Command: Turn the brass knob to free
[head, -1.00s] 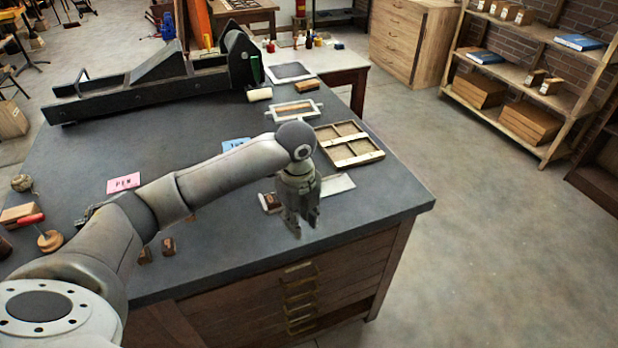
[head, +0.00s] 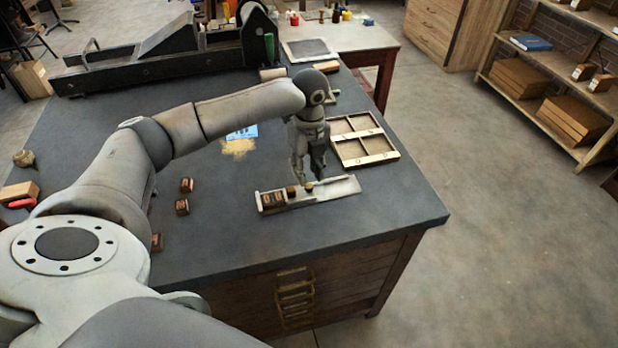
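A pale metal tray-like stick (head: 340,187) lies near the front right of the dark table. Dark wooden type blocks (head: 272,200) stand at its left end. Two small dark brass-coloured pieces stand on it; the right one (head: 309,187) is just below my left gripper. I cannot tell for sure which is the brass knob or how it is turned. My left gripper (head: 309,178) points down just behind and above the stick, its fingers apart and nothing visible between them. My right gripper is not in view.
A compartment tray (head: 362,161) lies right of the gripper. Loose blocks (head: 184,196) lie left of the stick. A blue card (head: 243,132) and a tan patch (head: 238,148) lie behind. A long black press (head: 160,62) fills the back. The table front is clear.

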